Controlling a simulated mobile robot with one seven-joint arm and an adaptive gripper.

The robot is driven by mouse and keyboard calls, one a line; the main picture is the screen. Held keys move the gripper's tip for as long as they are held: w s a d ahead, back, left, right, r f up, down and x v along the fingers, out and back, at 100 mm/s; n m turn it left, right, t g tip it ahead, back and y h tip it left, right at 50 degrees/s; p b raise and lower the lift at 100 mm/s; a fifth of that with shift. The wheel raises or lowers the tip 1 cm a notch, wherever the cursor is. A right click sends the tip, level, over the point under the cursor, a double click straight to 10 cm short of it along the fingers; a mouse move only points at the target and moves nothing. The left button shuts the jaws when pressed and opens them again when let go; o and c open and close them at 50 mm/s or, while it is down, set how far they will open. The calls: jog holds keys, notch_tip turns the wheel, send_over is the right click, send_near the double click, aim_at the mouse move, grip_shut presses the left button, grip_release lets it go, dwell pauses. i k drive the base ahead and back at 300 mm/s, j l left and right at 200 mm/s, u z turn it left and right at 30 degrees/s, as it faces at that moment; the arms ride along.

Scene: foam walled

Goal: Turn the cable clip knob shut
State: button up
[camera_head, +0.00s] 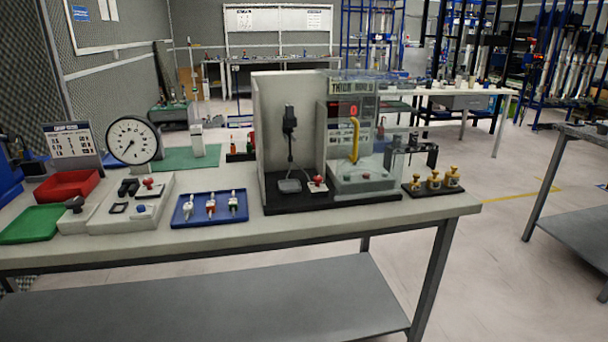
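No part labelled as a cable clip can be made out, and I cannot tell which knob belongs to one. A red knob (318,180) stands on a small white base beside a black stand (289,150) in a grey-walled booth. Another red knob (148,183) and a blue knob (140,208) are on a white panel (110,224) at left. A black knob (75,203) tops a pale block left of that panel. Several brass knobs (434,180) stand on a black strip at right. Whether any knob is turned open or shut is too small to tell. My gripper is not in view.
The workbench (230,237) holds a blue tray (210,208) with small fittings, a red bin (67,186), a green tray (30,224) and a round dial gauge (132,140). A clear case (352,140) with a yellow hook stands right of centre. The bench's front strip is clear.

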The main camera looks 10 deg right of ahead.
aim_at(317, 180)
jog(key=i+l, duration=0.2)
jog(key=l, duration=0.15)
jog(key=i+l, duration=0.2)
jog(key=l, duration=0.15)
jog(key=i+l, duration=0.15)
jog(key=l, duration=0.2)
jog(key=i, duration=0.5)
jog(key=j+u, duration=0.05)
